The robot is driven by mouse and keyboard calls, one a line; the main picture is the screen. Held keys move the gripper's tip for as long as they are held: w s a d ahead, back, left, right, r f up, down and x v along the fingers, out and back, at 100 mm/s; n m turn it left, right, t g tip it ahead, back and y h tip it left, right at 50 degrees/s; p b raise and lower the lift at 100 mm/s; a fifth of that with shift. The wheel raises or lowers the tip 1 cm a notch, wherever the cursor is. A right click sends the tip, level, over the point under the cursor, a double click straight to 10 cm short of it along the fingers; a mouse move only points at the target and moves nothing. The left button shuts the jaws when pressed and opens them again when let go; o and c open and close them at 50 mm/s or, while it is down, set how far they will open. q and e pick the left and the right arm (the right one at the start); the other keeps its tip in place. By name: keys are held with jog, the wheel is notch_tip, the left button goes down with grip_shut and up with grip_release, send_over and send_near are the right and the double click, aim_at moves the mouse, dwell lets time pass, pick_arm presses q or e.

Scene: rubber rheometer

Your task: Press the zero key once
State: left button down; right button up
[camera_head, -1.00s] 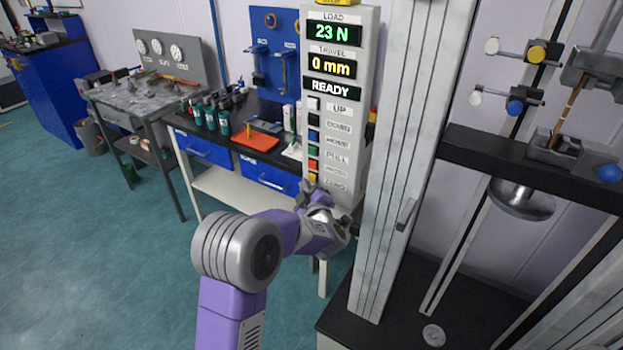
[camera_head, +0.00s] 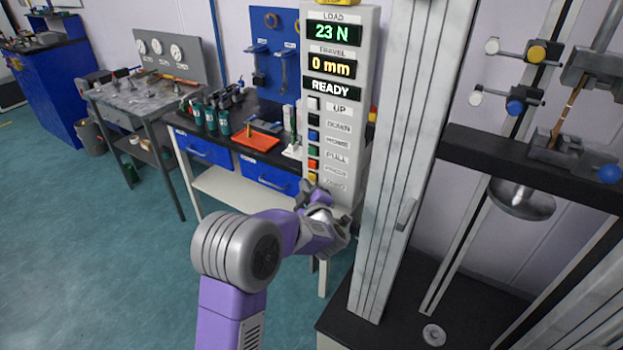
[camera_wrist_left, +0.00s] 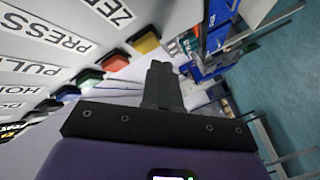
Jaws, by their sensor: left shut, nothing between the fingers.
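The grey control panel (camera_head: 343,110) stands upright with a column of coloured keys along its left edge. The yellow zero key (camera_head: 312,178) is the lowest, partly hidden by my gripper; in the left wrist view the yellow key (camera_wrist_left: 145,40) sits beside the "ZERO" label. The displays read LOAD 23 N, TRAVEL 0 mm and READY. My left gripper (camera_head: 308,188) is at the panel's lower left. In the left wrist view its shut, empty fingers (camera_wrist_left: 161,70) point toward the yellow key's side, with a small gap showing in the picture. My right gripper is out of view.
The orange-red press key (camera_wrist_left: 115,60) and green pull key (camera_wrist_left: 89,77) are close by in the row. The machine's metal column (camera_head: 393,150) stands right of the panel. A bench with blue drawers (camera_head: 205,150) is behind; open floor lies to the left.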

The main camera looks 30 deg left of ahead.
pick_arm(q)
jog(key=shift+w, duration=0.1)
dwell(0.7)
jog(key=shift+w, duration=0.35)
jog(key=shift+w+d, duration=0.1)
jog(key=shift+w, duration=0.3)
dwell(0.6)
dwell(0.4)
jog(key=shift+s+b, duration=0.35)
jog(key=shift+s, duration=0.5)
jog(key=shift+s+a+b, duration=0.15)
jog(key=shift+s+b, duration=0.2)
jog(key=shift+s, duration=0.9)
jog(key=shift+s+a+b, duration=0.15)
jog(key=shift+s+b, duration=0.2)
jog(key=shift+s, duration=0.9)
